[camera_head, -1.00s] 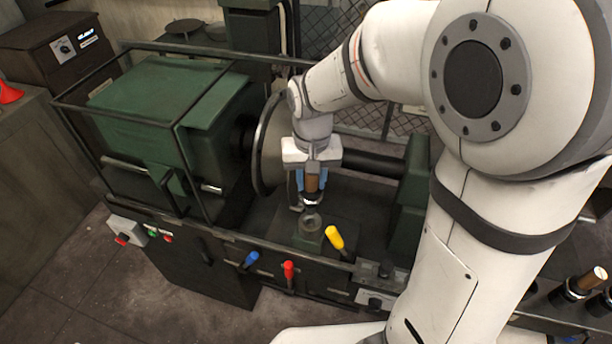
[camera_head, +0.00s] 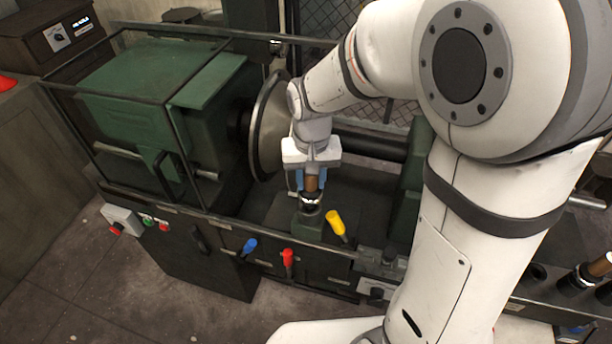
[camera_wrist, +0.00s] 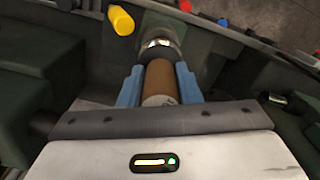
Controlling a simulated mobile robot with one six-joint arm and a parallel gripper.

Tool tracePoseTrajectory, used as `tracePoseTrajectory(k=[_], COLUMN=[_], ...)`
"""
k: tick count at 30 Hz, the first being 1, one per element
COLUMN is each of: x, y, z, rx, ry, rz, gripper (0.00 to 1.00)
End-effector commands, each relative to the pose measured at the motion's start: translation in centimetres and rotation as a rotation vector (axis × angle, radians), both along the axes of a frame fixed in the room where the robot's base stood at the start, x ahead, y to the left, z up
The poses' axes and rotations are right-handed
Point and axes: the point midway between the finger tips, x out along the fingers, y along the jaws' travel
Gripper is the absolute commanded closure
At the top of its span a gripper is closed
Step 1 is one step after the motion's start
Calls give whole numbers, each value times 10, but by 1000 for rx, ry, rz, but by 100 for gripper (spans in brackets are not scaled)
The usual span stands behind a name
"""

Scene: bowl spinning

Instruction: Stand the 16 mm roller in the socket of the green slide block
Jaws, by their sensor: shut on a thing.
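The roller (camera_head: 312,197) has a brown grip and a shiny metal ring at its lower end. My gripper (camera_head: 311,184) is shut on its brown grip with blue fingers on both sides. In the wrist view the roller (camera_wrist: 159,76) lies between the fingers, its metal end pointing away. The green slide block (camera_head: 309,233) is directly below, with its socket under the roller. The roller looks upright, its lower end at the socket mouth. The roller hides the socket opening, so I cannot tell how deep it sits.
A yellow-handled lever (camera_head: 336,222) stands close right of the block. Blue (camera_head: 250,245) and red (camera_head: 288,258) levers are at the front edge. A large grey disc (camera_head: 268,130) is behind left of my gripper. Another brown-handled tool (camera_head: 583,275) stands at the right.

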Motion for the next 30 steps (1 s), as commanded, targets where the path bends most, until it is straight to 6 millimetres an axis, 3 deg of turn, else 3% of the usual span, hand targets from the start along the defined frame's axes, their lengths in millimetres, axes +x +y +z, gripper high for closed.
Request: tracePoseTrajectory(k=[30], x=[0], y=[1], z=[-8], rx=[1], ry=[-7], rz=[2], gripper=[100])
